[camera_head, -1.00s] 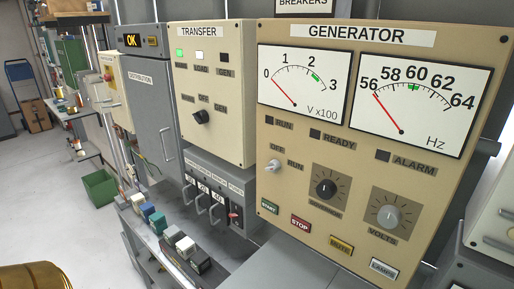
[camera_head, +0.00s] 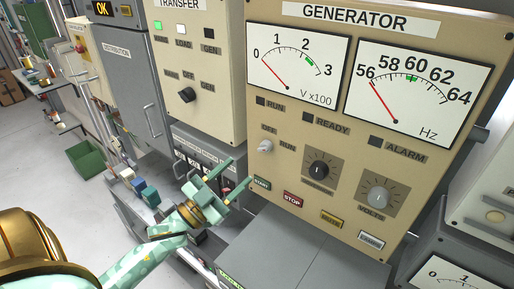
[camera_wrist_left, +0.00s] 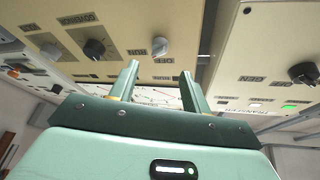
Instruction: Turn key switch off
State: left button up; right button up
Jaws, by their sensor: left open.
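The pale key switch (camera_head: 265,146) sits on the tan GENERATOR panel (camera_head: 270,172), by the OFF and RUN labels. I cannot tell clearly which label it points at. It shows as a whitish knob (camera_wrist_left: 160,47) in the left wrist view. My left gripper (camera_head: 240,172) is open, with nothing between its pale green fingers. It is in front of the panel, below and left of the switch, apart from it. In the left wrist view its fingertips (camera_wrist_left: 160,71) point towards the panel, with the switch beyond the gap. My right gripper is not in view.
A black dial (camera_head: 318,169) and a grey VOLTS dial (camera_head: 376,198) are right of the switch. The START button (camera_head: 261,184) and STOP button (camera_head: 292,199) are below it. The TRANSFER panel's black selector (camera_head: 187,95) is on the left. A grey ledge (camera_head: 300,250) lies below.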

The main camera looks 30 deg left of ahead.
aim_at(260, 151)
pick_arm(q)
jog(key=p+x, duration=0.1)
jog(key=x, duration=0.6)
jog(key=shift+r, duration=0.1)
jog(key=shift+w+d+r+p, duration=0.15)
jog(key=shift+w+p, duration=0.15)
jog(key=shift+w, duration=0.2)
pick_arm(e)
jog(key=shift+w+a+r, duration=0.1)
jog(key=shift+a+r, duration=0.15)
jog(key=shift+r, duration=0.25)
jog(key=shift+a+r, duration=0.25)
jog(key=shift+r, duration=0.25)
pick_arm(q)
jog(key=c, duration=1)
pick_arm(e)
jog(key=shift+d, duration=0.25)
